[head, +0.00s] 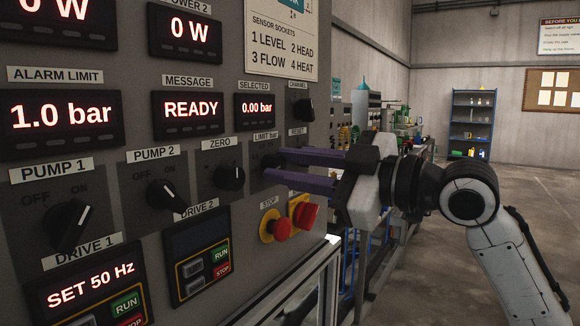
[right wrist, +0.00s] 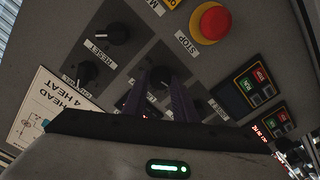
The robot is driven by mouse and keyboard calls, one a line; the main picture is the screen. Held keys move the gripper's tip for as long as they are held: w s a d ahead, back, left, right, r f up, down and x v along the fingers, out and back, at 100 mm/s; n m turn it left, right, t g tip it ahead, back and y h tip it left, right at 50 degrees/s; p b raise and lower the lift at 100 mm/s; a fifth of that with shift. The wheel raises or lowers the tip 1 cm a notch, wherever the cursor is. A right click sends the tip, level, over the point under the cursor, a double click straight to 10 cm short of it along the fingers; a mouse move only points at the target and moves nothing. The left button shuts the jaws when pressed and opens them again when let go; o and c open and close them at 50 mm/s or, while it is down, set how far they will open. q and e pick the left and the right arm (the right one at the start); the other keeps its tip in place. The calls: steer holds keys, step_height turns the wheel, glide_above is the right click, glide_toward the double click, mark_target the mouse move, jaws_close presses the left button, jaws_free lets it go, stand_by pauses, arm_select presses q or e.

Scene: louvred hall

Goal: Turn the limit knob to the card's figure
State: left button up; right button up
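The limit knob (head: 268,161) is a small dark knob under the LIMIT bar label, partly hidden by my right gripper. It also shows in the right wrist view (right wrist: 160,77), just beyond the fingertips. My right gripper (head: 273,164) has two purple fingers, spaced apart, their tips at the knob; whether they touch it I cannot tell. The alarm limit display (head: 62,117) reads 1.0 bar. The selected display (head: 256,109) reads 0.00 bar and the message display (head: 188,113) reads READY. No card with a bar figure is legible. My left gripper is not in view.
The zero knob (head: 230,177) sits left of the limit knob. A red stop button (head: 304,215) is below my right gripper, and the channel knob (head: 304,109) is above it. A sensor sockets card (head: 281,45) is higher up. Open floor lies right.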

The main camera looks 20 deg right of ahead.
steer(key=shift+r+m+p, duration=0.15)
steer(key=shift+m+p, duration=0.45)
steer(key=shift+p, duration=0.3)
steer(key=m+p, duration=0.2)
steer(key=shift+p, duration=0.3)
steer(key=m+p, duration=0.7)
steer(key=p, duration=0.1)
steer(key=shift+r+m, duration=0.1)
steer(key=shift+m, duration=0.3)
steer(key=m+p, duration=0.2)
steer(key=p, duration=0.1)
steer(key=shift+m+p, duration=0.75)
steer(key=shift+m, duration=0.05)
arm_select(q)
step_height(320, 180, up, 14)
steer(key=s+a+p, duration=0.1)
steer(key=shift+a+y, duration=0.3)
arm_select(e)
steer(key=shift+f+m, duration=0.3)
steer(key=shift+m, duration=0.4)
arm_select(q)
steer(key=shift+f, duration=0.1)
